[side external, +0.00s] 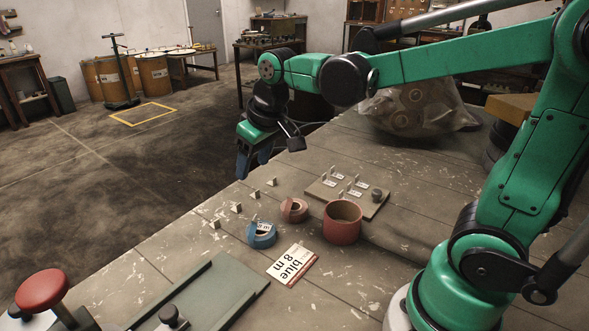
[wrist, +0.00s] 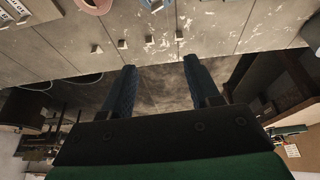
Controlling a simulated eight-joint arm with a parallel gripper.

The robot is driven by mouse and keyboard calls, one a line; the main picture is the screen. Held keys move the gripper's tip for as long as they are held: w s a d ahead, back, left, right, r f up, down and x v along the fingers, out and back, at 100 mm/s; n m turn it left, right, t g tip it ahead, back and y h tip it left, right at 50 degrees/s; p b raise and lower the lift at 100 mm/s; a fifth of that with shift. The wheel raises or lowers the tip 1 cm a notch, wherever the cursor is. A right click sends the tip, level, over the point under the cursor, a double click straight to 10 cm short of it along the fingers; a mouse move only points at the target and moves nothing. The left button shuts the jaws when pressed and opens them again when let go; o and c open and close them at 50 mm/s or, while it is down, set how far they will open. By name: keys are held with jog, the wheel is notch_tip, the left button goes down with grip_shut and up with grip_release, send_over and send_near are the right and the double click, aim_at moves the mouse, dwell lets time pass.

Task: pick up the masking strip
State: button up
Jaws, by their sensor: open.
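Two tape rolls lie on the wooden bench in the side view: a blue roll (side external: 262,235) with a white label, and a pinkish-red roll (side external: 294,210) behind it to the right. No label I can read says which is the masking strip. A white card (side external: 292,265) reading "blue 8 m" lies in front of the rolls. My gripper (side external: 253,168) hangs fingers down near the bench's far left edge, above and behind the rolls, apart from them. In the wrist view its blue fingers (wrist: 160,66) are spread with nothing between them. A pink roll edge (wrist: 93,4) shows at the top.
A red cylindrical pot (side external: 342,222) stands right of the rolls, next to a board with white brackets (side external: 330,197). Several small pale blocks (side external: 236,208) line the bench's left side. A green-grey tray (side external: 215,297) and red-topped knob (side external: 42,290) are in front. A filled plastic bag (side external: 420,108) sits behind.

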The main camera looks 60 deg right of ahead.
jog(key=w+d+f+g, duration=0.2)
jog(key=w+f, duration=0.2)
jog(key=w, duration=0.2)
jog(key=g, duration=0.2)
send_over(239, 204)
notch_tip(239, 204, down, 5)
jog(key=shift+r, duration=0.1)
jog(key=shift+w+f, duration=0.1)
jog(key=shift+f, duration=2.95)
grip_shut()
